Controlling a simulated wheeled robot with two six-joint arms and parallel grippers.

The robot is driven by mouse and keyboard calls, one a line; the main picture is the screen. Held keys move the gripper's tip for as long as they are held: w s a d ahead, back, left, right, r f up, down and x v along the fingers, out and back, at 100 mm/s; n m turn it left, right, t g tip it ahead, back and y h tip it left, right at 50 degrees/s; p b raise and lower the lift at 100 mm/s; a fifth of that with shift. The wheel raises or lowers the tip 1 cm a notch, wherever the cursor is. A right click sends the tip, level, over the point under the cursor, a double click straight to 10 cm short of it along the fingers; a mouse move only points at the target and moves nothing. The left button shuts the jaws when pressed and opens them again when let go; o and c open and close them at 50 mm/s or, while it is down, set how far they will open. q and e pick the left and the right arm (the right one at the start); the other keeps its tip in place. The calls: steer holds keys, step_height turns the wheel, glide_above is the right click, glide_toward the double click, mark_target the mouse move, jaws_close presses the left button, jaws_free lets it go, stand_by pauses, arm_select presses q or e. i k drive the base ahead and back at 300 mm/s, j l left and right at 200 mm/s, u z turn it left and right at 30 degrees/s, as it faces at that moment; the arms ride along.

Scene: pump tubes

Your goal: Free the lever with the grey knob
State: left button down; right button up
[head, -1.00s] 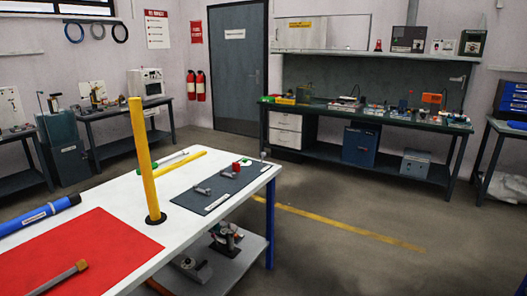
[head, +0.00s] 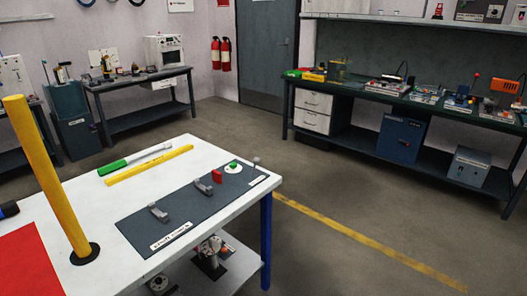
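A lever with a small grey ball knob (head: 256,160) stands at the far right corner of the dark panel (head: 180,225) on the white table. Beside it on the panel are a green piece on a white disc (head: 233,168) and an upright red block (head: 217,176). Two grey clamp-like parts, one nearer (head: 158,212) and one farther (head: 203,188), sit along the panel. What holds the lever is too small to tell. Neither of my grippers is in view.
A tall yellow post (head: 48,175) on a black base rises from the white table (head: 85,195). A green-handled tool (head: 113,167) and a yellow bar (head: 150,165) lie behind the panel. A red mat (head: 28,265) is at the left. Floor right of the table is clear.

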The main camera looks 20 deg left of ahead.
mark_target(256, 160)
steer(key=i+l+u, duration=0.1)
steer(key=i, duration=0.35)
steer(key=i+l+u, duration=0.1)
steer(key=i, duration=0.35)
steer(key=l, duration=0.1)
